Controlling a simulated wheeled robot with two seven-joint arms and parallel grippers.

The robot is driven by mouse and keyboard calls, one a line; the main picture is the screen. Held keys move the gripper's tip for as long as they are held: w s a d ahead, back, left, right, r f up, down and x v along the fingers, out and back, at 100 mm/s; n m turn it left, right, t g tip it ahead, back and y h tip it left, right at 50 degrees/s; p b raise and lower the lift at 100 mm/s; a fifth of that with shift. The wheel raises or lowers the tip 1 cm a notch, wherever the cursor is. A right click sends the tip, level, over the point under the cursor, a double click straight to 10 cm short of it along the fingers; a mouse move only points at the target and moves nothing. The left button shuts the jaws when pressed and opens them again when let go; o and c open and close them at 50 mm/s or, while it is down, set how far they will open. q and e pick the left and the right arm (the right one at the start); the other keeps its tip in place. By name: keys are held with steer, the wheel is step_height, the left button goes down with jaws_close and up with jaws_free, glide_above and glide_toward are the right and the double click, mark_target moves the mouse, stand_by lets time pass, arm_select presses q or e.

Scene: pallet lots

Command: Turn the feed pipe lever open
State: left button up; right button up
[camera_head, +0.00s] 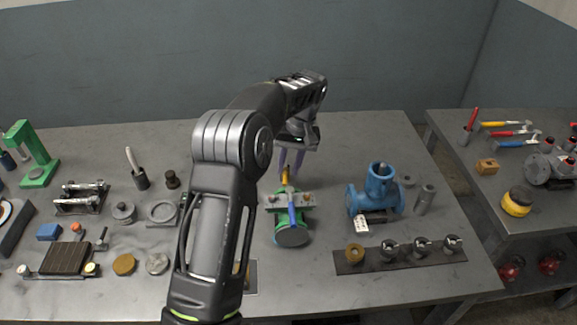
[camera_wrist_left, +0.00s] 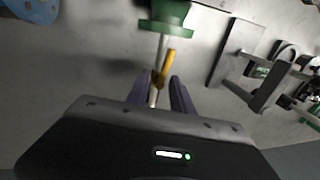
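A green pipe fitting (camera_head: 293,231) with a blue handle (camera_head: 292,208) stands near the middle of the bench. A small yellow lever (camera_head: 286,178) shows behind it; in the wrist view the yellow lever (camera_wrist_left: 170,62) lies against a pale pipe (camera_wrist_left: 162,48) that runs from the green flange (camera_wrist_left: 164,25). My left gripper (camera_head: 291,162) reaches down from behind the fitting. In the wrist view its purple fingers (camera_wrist_left: 161,92) are apart, with the pale pipe and the lever's lower end between them. Contact with the lever cannot be told. My right gripper is not in view.
A blue pump body (camera_head: 378,192) stands right of the fitting, behind a dark strip (camera_head: 350,268) with several small fittings. Metal parts and a green press (camera_head: 35,160) crowd the left. A second bench with hammers (camera_head: 510,134) stands at right. Bench is clear behind the pump.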

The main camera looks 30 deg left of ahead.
arm_select(q)
steer(key=shift+o, duration=0.2)
steer(key=shift+s, duration=0.1)
steer(key=shift+r, duration=0.25)
steer(key=shift+w+d+r+b, duration=0.1)
steer(key=shift+r+b, duration=0.05)
steer(key=shift+r, duration=0.4)
steer(key=shift+w+d+r+b, duration=0.1)
steer(key=shift+r+b, duration=0.05)
steer(key=shift+r, duration=0.4)
steer(key=r+p, duration=0.4)
steer(key=r, duration=0.1)
steer(key=shift+w+d, duration=0.2)
steer(key=shift+d, duration=0.2)
steer(key=shift+f, duration=0.1)
